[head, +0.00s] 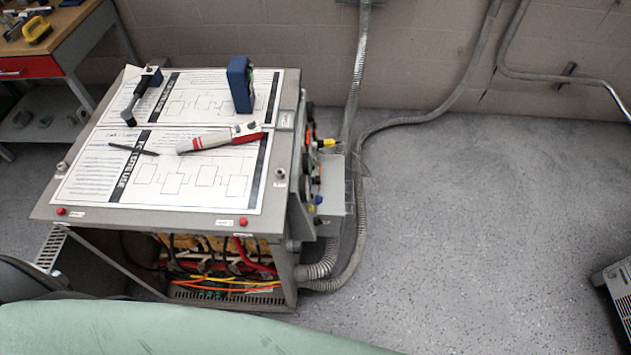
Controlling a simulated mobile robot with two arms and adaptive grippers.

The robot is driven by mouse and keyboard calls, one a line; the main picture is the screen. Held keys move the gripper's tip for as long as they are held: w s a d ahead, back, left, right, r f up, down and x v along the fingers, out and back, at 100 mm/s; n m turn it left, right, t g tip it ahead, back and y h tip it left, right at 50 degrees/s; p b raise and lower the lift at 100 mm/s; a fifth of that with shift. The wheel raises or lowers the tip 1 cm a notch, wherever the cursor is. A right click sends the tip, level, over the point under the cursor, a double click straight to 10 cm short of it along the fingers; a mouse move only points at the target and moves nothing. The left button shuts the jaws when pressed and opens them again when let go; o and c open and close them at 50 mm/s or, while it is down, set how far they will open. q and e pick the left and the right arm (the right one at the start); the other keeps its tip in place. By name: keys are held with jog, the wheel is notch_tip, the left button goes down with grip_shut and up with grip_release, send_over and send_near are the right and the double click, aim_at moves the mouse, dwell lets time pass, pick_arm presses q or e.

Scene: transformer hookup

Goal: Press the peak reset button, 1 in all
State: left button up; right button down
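A grey transformer cabinet (140,216) stands left of centre with papers on its flat top. Two small red buttons sit on the front edge of its top, a left red button (61,211) and a right red button (243,222). Each has a small white label beside it, too small to read, so I cannot tell which, if either, is the peak reset button. A blue meter-like device (240,85) stands upright on the papers near the back; its face is turned mostly away to the right. Neither of my grippers shows in the head view.
A red and white tool (205,143), a dark pen (133,150) and a black and blue tool (142,92) lie on the papers. Conduits (362,215) run along the right side. A wooden workbench (65,45) stands back left. Grey floor at right is mostly clear.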

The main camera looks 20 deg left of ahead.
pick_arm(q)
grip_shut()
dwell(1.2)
